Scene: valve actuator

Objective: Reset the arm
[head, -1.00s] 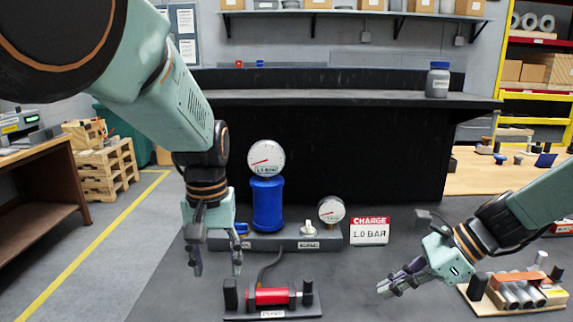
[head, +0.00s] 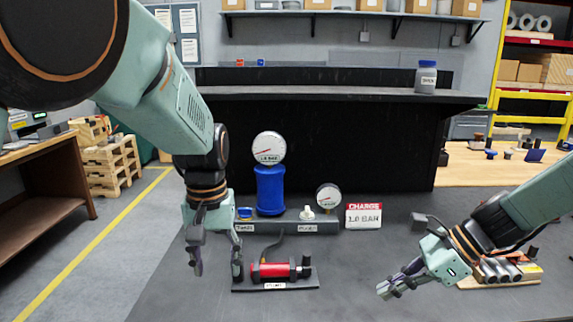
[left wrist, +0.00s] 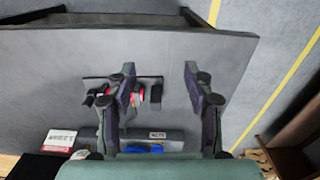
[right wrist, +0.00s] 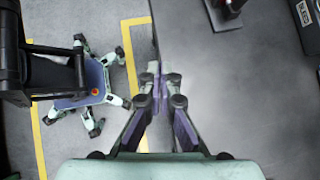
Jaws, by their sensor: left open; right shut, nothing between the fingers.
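My left gripper (head: 217,262) is open and empty, pointing down at the left of the valve rig. Its open fingers (left wrist: 160,85) show in the left wrist view. My right gripper (head: 390,291) is shut and empty over the right part of the grey table; its closed fingertips (right wrist: 160,85) meet in the right wrist view. A red cylinder actuator (head: 272,271) lies on a dark base in front of the rig, close to the right of the left gripper. The rig has a blue tank (head: 270,190), a large gauge (head: 269,147), a small gauge (head: 328,197) and a white knob (head: 307,213).
A sign reading CHARGE 1.0 BAR (head: 364,215) stands right of the rig. A board with several grey cylinders (head: 497,270) lies behind my right arm. The grey table (head: 340,290) is clear between the actuator and the right gripper. A black shelf unit (head: 345,140) stands behind.

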